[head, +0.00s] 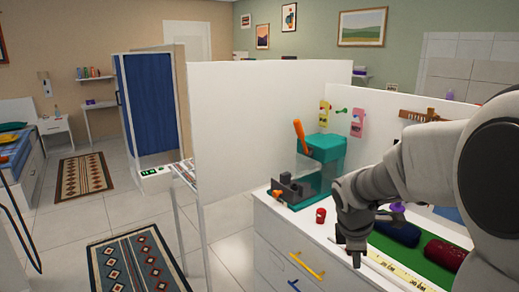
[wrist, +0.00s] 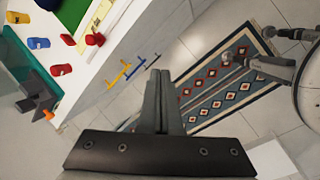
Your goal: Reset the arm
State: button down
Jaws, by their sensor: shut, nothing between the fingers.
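My gripper (wrist: 158,100) is shut and empty in the wrist view, its two fingers pressed together and pointing away over the floor beside the white drawer unit. In the head view my arm reaches in from the right, and my gripper (head: 355,250) points down near the front edge of the unit's white top (head: 270,208). The fingertips are small there and partly merge with the wrist.
On the top stand a teal machine with an orange handle (head: 322,147), a small red object (head: 321,215) and a green mat (head: 408,250) with dark rolls. Drawers have yellow (head: 307,265) and blue handles. A patterned rug (head: 137,265) lies on open floor left.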

jog(key=s+a+r+m+t+y, duration=0.1)
jog(key=s+a+r+m, duration=0.1)
jog(key=s+r+m, duration=0.2)
jog(key=s+a+r+m+y+p, duration=0.1)
jog(key=s+a+r+m, duration=0.2)
jog(key=s+m, duration=0.3)
jog(key=s+a+r+m+t+y+p, duration=0.1)
jog(key=s+a+r+m, duration=0.2)
jog(key=s, duration=0.7)
jog(key=shift+s+a+r+m+t, duration=0.2)
jog(key=shift+s+r+m+t, duration=0.1)
jog(key=shift+r+m, duration=0.65)
jog(key=shift+f, duration=0.1)
